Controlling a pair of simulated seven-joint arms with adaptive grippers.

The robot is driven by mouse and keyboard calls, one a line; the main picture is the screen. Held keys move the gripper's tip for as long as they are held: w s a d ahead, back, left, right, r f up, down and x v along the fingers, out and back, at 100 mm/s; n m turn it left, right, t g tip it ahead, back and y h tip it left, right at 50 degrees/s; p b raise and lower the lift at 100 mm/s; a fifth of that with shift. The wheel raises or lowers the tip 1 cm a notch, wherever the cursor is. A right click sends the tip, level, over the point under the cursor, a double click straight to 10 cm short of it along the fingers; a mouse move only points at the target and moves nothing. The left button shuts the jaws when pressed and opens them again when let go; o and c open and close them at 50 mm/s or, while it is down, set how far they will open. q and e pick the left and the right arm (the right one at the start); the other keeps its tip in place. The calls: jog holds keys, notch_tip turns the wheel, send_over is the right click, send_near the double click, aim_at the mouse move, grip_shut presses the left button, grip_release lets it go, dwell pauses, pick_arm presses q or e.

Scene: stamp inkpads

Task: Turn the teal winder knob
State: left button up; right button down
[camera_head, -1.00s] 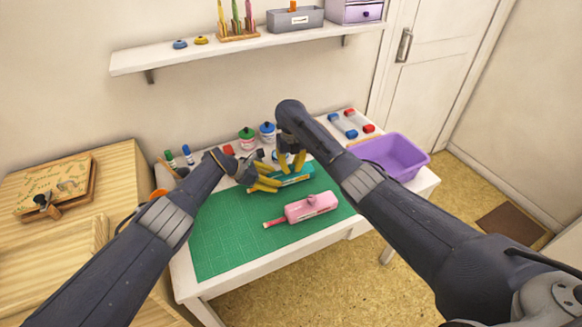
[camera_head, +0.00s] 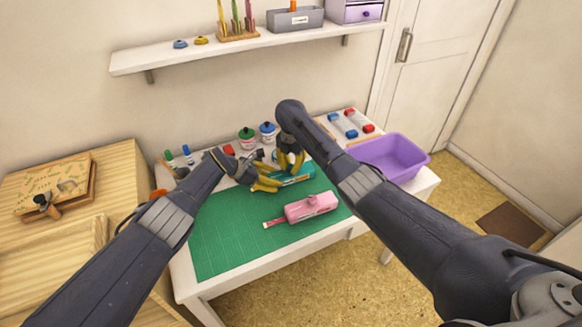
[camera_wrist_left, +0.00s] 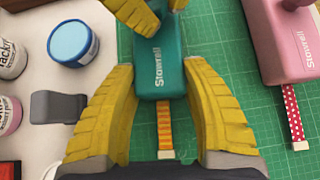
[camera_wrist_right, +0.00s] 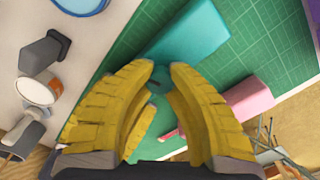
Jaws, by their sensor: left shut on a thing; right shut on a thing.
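The teal winder (camera_head: 302,174) lies at the back of the green mat. It is labelled "Stowrell" in the left wrist view (camera_wrist_left: 162,72), and an orange ribbon (camera_wrist_left: 165,128) comes out of its near end. My left gripper (camera_head: 276,183) is shut on the winder's body, one yellow finger along each side. My right gripper (camera_head: 291,168) comes from above and is shut on the teal knob (camera_wrist_right: 159,76) on top of the winder. The fingers hide most of the knob. The winder's body also shows in the right wrist view (camera_wrist_right: 190,32).
A pink winder (camera_head: 311,207) lies in front on the green mat (camera_head: 225,240). Ink jars (camera_head: 247,138) and a grey-handled stamp (camera_wrist_left: 58,106) stand behind and left. A purple bin (camera_head: 392,158) is at right. The mat's front left is clear.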

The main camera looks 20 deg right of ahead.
jog(key=m, duration=0.4)
jog(key=shift+m, duration=0.3)
jog(key=m, duration=1.4)
jog(key=shift+m, duration=0.3)
jog(key=m, duration=0.5)
jog(key=shift+a, duration=0.1)
jog(key=m, duration=1)
jog(key=shift+m, duration=2)
